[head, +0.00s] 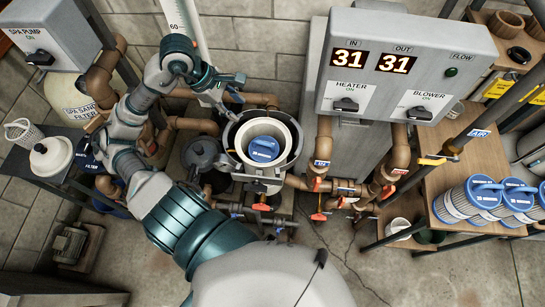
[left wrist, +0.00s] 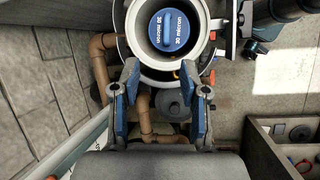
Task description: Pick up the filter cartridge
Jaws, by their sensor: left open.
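A filter cartridge (head: 263,149) with a blue, handled cap sits inside an open round housing (head: 293,125) at the middle of the head view. In the left wrist view, its blue cap (left wrist: 169,30) reads "30 micron" and lies at the top, inside the white rim (left wrist: 140,62). The cartridge's body is hidden in the housing. My left gripper (head: 222,94) is above and left of the housing in the head view. In the left wrist view, my left gripper (left wrist: 160,76) is open and empty, with its fingertips at the near side of the rim, apart from the cap. My right gripper is not in view.
A grey control box (head: 408,62) stands to the right of the housing. Brown pipes (head: 325,140) with red-handled valves surround it.

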